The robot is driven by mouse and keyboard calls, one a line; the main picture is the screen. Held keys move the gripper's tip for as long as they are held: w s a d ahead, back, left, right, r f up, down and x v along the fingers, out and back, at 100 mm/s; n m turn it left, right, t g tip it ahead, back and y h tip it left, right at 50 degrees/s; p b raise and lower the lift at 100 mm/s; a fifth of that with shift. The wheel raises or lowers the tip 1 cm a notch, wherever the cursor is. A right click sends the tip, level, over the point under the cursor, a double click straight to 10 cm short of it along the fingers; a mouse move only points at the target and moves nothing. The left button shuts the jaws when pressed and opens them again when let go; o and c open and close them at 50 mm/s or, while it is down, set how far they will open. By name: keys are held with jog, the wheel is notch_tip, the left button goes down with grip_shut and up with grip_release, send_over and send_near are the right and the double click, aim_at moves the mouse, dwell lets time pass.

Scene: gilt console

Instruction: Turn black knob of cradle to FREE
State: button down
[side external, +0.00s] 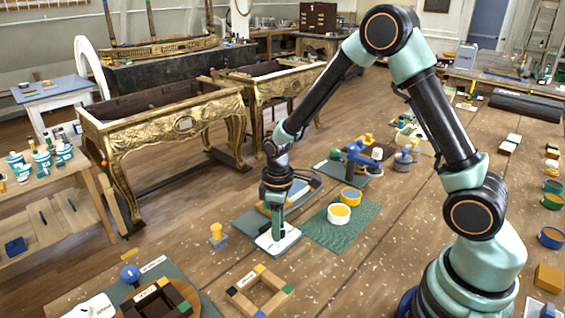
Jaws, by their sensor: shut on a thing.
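My gripper (278,230) points straight down over a small white plate (290,236) on the front part of a dark mat. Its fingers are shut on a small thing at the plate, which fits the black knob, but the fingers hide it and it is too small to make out. A wood and blue piece (298,194), perhaps part of the cradle, lies just behind the gripper, partly covered by it. I cannot read any FREE mark or tell which way the knob points.
A white round tub with yellow top (339,214) and a yellow one (350,197) stand on the green mat (345,237) to the right. A blue clamp-like device (358,158) stands behind. A square wooden frame (259,291) and a yellow-topped peg (217,236) are nearer.

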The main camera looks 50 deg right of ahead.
jog(key=shift+c, duration=2.3)
grip_release()
notch_tip(320, 180, up, 12)
jog(key=shift+r, duration=0.1)
jog(key=s+d+r+m+t, duration=0.1)
jog(key=s+r+m+t, duration=0.4)
jog(key=s+r, duration=0.5)
jog(key=shift+s+d+r+m+t, duration=0.15)
jog(key=shift+s+r+m+t, duration=0.2)
jog(key=shift+s+m, duration=0.25)
